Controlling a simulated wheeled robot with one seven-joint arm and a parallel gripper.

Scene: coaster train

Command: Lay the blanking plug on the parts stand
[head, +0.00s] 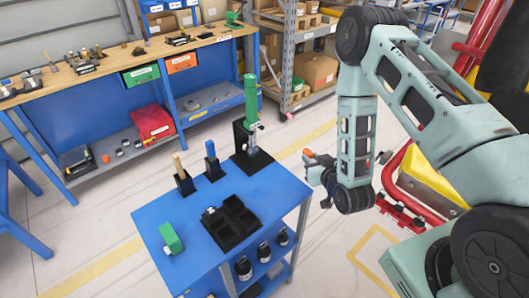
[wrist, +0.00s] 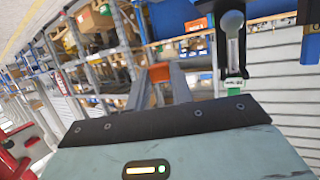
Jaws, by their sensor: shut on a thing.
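My gripper (head: 318,164) is raised in the air just right of the blue parts stand's (head: 150,213) far right corner. It is shut on a small orange-red piece (head: 309,154), which appears to be the blanking plug. In the wrist view the orange-red piece (wrist: 159,73) sits between the two grey fingers (wrist: 159,86), and its far side is hidden. The parts stand has a blue top with objects on it and a lower shelf. The held piece is apart from the stand.
The stand's top holds a black compartment tray (head: 233,238), a green block (head: 172,239), yellow-handled (head: 179,164) and blue-handled (head: 211,149) tools in black holders, and a tall green tool (head: 250,97) in a black holder. The top's front left and right side have bare room.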

